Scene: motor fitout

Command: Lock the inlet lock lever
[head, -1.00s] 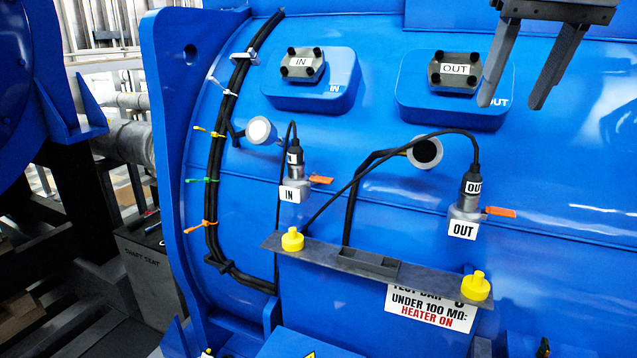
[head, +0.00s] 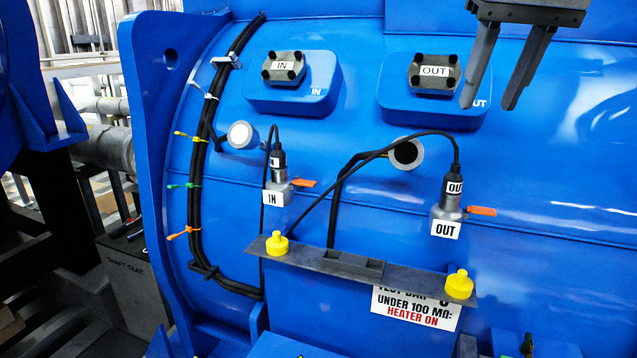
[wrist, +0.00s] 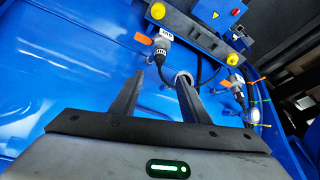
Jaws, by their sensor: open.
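The inlet lock lever (head: 304,183) is a small orange tab sticking out to the right of the grey inlet connector (head: 279,181), above its IN label. A black cable plug sits upright in that connector. The outlet connector (head: 447,210) has a similar orange lever (head: 482,211) pointing right. My gripper (head: 489,104) is open and empty at the upper right, in front of the OUT cover, well apart from the inlet lever. In the wrist view my gripper (wrist: 162,76) points its spread fingers at the blue casing.
A grey shelf (head: 408,279) with two yellow caps (head: 277,243) (head: 459,284) juts out below the connectors. Two round ports (head: 241,134) (head: 406,153) stick out nearby. A cable bundle (head: 198,180) with coloured ties runs down the left.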

